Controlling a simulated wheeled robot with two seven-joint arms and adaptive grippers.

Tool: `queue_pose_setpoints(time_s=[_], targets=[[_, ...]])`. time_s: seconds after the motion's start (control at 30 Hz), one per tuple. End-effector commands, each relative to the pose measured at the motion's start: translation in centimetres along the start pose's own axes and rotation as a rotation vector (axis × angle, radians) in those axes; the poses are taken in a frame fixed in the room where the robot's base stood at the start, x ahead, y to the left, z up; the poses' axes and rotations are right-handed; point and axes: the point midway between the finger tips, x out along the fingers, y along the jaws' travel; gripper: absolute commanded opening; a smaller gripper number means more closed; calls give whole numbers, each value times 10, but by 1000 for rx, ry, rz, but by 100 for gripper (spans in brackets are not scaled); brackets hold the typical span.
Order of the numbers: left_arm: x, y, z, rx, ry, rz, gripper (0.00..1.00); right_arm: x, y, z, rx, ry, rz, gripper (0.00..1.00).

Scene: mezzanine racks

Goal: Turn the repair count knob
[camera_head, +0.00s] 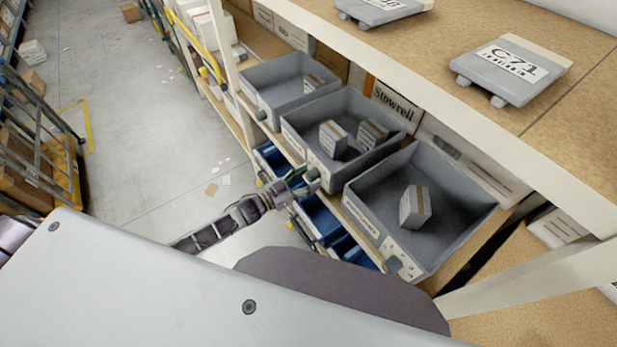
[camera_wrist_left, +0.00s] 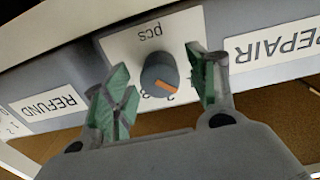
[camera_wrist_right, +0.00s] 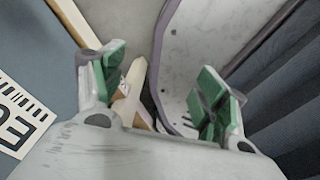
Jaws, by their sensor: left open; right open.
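The repair count knob (camera_wrist_left: 159,74) is a round dark grey dial with an orange pointer mark, on a white plate marked "pcs". A REPAIR label (camera_wrist_left: 274,49) is to its right in the left wrist view. My left gripper (camera_wrist_left: 160,95) is open, its green-padded fingers on either side of the knob; I see gaps between pads and knob. In the head view my left gripper (camera_head: 306,183) is at the front of the middle grey bin (camera_head: 290,143), largely covering the knob area. My right gripper (camera_wrist_right: 165,90) is open and empty, away from the knob.
A REFUND label (camera_wrist_left: 52,107) is on the neighbouring bin front. The right grey bin (camera_head: 362,215) has its own front knob (camera_head: 393,264) and holds a small box. Blue bins (camera_head: 318,218) sit below. The shelf above (camera_head: 470,105) overhangs.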

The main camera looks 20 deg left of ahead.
Motion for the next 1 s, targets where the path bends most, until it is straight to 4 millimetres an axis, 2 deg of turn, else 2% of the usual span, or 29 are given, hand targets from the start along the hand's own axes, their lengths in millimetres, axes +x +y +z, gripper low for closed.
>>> queue_pose_setpoints(time_s=[0.47, 0.83, 1.0], targets=[[6, 0, 0, 1, 0, 0, 58, 0, -6, -1, 3, 1, -6, 73], [6, 0, 0, 1, 0, 0, 12, 0, -5, -1, 2, 1, -6, 73], [6, 0, 0, 5, 0, 0, 12, 0, -4, -1, 2, 1, -4, 73]])
